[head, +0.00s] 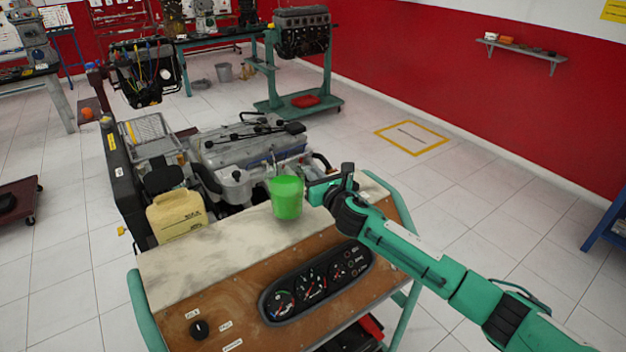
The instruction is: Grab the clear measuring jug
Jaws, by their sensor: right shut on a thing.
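The measuring jug (287,198) looks bright green rather than clear. It is upright at the back edge of the engine trainer's panel top, just in front of the engine. My right gripper (311,190) comes in from the right and is shut on the jug's right side, at about its upper half. The fingertips are partly hidden against the jug. I cannot tell whether the jug's base touches the panel top. My left gripper is not in view.
The trainer's panel (225,285) carries a gauge cluster (316,284) and a black knob (200,329). A cream canister (177,215) stands left of the jug, and the engine (245,150) is behind. Tiled floor to the right is free.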

